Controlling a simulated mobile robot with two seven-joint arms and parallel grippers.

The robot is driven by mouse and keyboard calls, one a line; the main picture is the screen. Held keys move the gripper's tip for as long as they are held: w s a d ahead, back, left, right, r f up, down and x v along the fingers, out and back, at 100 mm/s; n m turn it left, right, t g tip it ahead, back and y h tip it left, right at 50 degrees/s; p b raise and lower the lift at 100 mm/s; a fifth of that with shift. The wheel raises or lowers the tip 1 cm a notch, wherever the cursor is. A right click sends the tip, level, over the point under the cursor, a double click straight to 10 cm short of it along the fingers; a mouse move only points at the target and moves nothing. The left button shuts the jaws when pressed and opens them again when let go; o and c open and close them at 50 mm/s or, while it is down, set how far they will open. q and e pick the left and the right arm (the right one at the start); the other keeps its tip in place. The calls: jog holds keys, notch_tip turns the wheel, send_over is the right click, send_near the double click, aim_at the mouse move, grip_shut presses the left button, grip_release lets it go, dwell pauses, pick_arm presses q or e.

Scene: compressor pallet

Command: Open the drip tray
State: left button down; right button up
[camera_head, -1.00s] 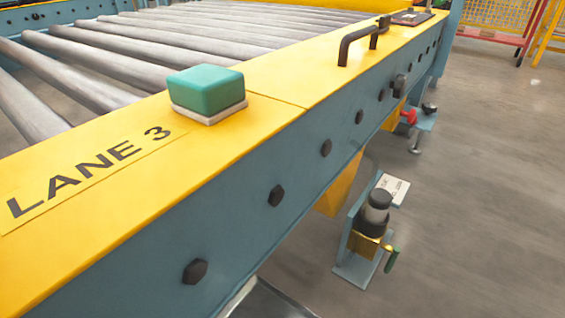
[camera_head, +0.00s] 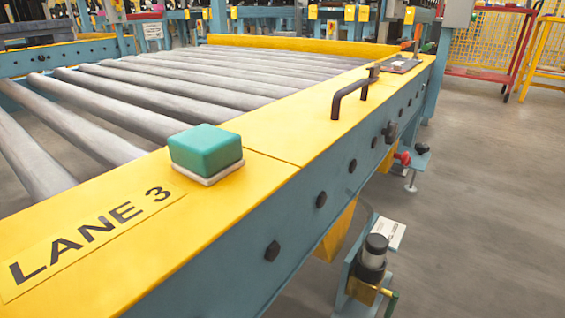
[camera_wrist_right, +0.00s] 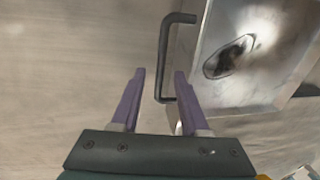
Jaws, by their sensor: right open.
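The drip tray (camera_wrist_right: 285,62) shows at the upper right of the right wrist view as a shallow, shiny metal tray with a dark oily patch inside. A dark bent-bar handle (camera_wrist_right: 163,50) stands out from its left side. My right gripper (camera_wrist_right: 160,75) is open, with two purple fingers pointing towards the handle. The lower end of the handle lies between the fingers in the picture; I cannot tell the depth, and no grip shows. The head view shows neither gripper, nor the tray.
The yellow and blue conveyor frame (camera_head: 330,110) marked LANE 3 fills much of the head view, with a green button box (camera_head: 205,150) and black handle (camera_head: 352,92) on top. A valve unit (camera_head: 372,262) hangs beside the frame. The floor (camera_head: 480,210) at right is clear.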

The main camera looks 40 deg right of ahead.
notch_tip(320, 180, up, 8)
jog(key=s+p, duration=0.1)
jog(key=p, duration=0.5)
jog(key=shift+s+d, duration=0.3)
jog(key=w+a+r+n+p, duration=0.1)
jog(key=w+r+n+p, duration=0.25)
jog(key=r+p, duration=0.75)
jog(key=w+a+r+n+p, duration=0.15)
jog(key=w+r+p, duration=0.25)
jog(key=r+p, duration=0.7)
jog(key=w+r+n+p, duration=0.3)
jog(key=r+p, duration=0.3)
jog(key=r, duration=1)
jog(key=w+r+n+p, duration=0.1)
jog(key=r+n+p, duration=0.3)
jog(key=r+p, duration=2.8)
jog(key=w+d+r+n+t+p, duration=0.1)
jog(key=w+r+n+p, duration=0.1)
jog(key=r+p, duration=3)
notch_tip(320, 180, up, 17)
jog(key=shift+r+n+t+h, duration=0.2)
jog(key=shift+n+t+h, duration=0.1)
jog(key=shift+n, duration=0.6)
